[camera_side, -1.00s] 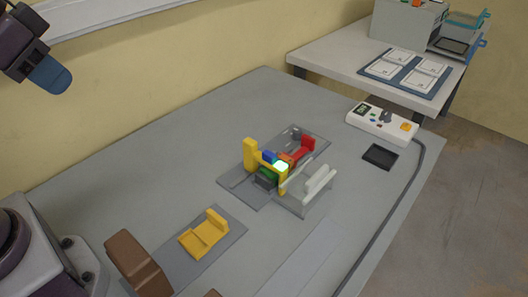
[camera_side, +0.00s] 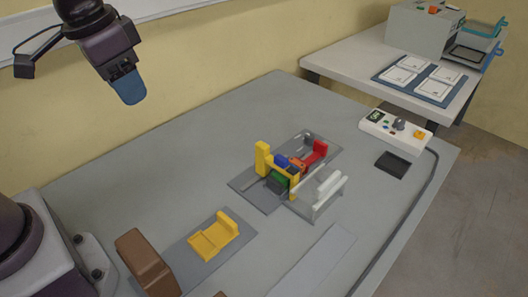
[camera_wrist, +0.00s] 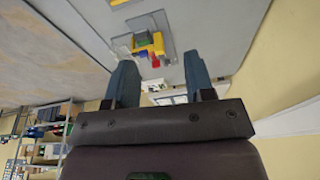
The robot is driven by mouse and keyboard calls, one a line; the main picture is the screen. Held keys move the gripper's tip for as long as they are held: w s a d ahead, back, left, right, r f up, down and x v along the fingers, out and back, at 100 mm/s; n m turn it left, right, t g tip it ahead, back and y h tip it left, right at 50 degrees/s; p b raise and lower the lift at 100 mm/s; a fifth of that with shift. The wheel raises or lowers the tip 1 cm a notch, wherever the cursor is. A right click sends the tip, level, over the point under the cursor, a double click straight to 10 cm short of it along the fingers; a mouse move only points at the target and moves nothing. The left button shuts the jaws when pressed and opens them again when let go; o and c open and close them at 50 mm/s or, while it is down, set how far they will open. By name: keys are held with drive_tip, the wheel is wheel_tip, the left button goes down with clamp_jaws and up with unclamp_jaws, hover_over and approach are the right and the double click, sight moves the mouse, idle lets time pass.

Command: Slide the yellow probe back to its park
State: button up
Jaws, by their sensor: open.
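The yellow probe (camera_side: 263,159) stands at the socket fixture in the middle of the grey table. Its upright yellow block is at the left, and a yellow part reaches right beside the green block (camera_side: 278,179). It also shows small in the wrist view (camera_wrist: 158,43). Its park cannot be told apart for certain. A separate yellow stepped piece (camera_side: 215,238) lies on a grey mat at the front left. My gripper (camera_side: 130,92) is high at the upper left, well away from the probe. In the wrist view its two blue fingers (camera_wrist: 159,60) are apart with nothing between them.
Blue (camera_side: 283,160), orange (camera_side: 298,165) and red (camera_side: 319,152) blocks crowd the fixture, with a clear-white rail piece (camera_side: 327,189) at right. A white control box (camera_side: 396,130) and black tray (camera_side: 392,164) are at the table's right. A brown block (camera_side: 147,262) stands front left.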

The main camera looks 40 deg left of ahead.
drive_tip(key=w+d+f+m+g, duration=0.2)
drive_tip(key=w+f+m, duration=0.25)
drive_tip(key=w, duration=0.45)
drive_tip(key=m, duration=1.2)
hover_over(262, 144)
wheel_tip(262, 144, down, 9)
drive_tip(key=shift+g, duration=0.3)
wheel_tip(262, 144, down, 12)
drive_tip(key=shift+f, duration=0.15)
clamp_jaws()
drive_tip(key=shift+s, duration=3.1)
